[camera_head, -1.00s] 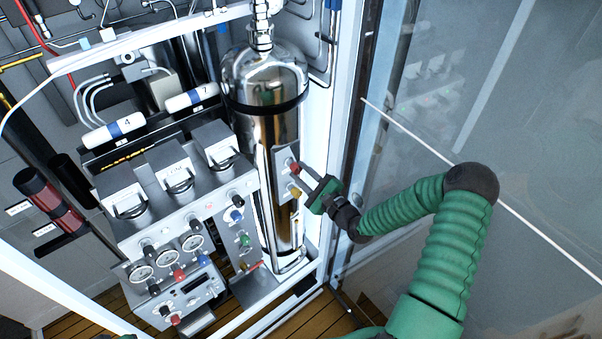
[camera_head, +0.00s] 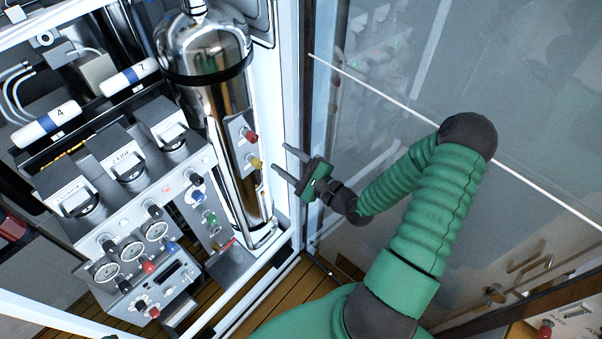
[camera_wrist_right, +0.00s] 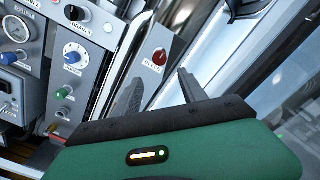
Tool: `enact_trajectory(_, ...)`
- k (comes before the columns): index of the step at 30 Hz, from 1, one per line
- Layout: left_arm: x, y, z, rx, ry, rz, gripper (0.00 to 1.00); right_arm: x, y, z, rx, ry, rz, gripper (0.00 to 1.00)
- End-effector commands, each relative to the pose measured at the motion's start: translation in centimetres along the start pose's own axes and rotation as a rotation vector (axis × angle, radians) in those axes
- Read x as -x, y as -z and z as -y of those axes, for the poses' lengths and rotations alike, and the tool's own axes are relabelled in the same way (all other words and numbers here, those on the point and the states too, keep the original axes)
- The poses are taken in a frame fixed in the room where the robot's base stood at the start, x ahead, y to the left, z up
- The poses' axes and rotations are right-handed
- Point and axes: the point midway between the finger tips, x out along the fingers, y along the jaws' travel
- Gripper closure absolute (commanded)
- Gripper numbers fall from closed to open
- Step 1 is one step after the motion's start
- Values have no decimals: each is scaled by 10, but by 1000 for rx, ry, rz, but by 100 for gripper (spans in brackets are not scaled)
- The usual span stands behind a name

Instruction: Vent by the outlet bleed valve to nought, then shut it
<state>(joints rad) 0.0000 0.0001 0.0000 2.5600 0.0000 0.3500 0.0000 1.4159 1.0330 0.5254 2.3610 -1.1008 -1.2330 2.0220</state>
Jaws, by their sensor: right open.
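A small plate on the tall shiny cylinder (camera_head: 222,105) carries a red knob (camera_head: 251,136) and, below it, a yellow knob (camera_head: 257,163). I cannot read in the head view which one is the outlet bleed. My right gripper (camera_head: 281,158) is open and empty, to the right of both knobs and apart from them, its fingers pointing at the plate. In the right wrist view a red knob (camera_wrist_right: 160,57) with a blurred label shows beyond the open fingers. The yellow knob does not show there. My left gripper is out of view.
Round gauges (camera_head: 131,251) sit on the panel at lower left, too small to read. A blue knob (camera_head: 197,195) and a green knob (camera_head: 209,218) are beside the cylinder. A white frame post (camera_head: 284,90) and glass pane stand close to my right arm.

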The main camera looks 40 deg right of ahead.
Motion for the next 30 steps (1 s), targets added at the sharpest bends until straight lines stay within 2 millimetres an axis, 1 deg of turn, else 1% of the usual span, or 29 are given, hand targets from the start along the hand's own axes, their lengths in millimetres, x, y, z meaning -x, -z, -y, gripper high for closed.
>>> enact_trajectory(1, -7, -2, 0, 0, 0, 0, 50, 15, 4, -2, 1, 1, -6, 50)
enact_trajectory(4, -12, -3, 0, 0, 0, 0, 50, 39, 4, -1, 0, 1, -5, 50)
enact_trajectory(6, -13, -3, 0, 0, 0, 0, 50, 52, 4, -1, 1, 0, -5, 50)
enact_trajectory(10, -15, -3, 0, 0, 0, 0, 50, 65, 3, 0, 0, 0, -3, 50)
enact_trajectory(14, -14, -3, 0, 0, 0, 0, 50, 68, 2, 0, 0, -2, -1, 50)
enact_trajectory(25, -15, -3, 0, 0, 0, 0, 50, 66, 3, -2, 11, -12, -6, 50)
enact_trajectory(26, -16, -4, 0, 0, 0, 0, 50, 64, 5, -6, 31, -29, -15, 50)
enact_trajectory(28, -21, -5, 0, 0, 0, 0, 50, 55, 14, -26, 138, -117, -55, 50)
enact_trajectory(29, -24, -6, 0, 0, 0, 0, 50, 51, 20, -39, 214, -178, -80, 50)
enact_trajectory(30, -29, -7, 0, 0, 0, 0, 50, 45, 29, -58, 343, -277, -115, 50)
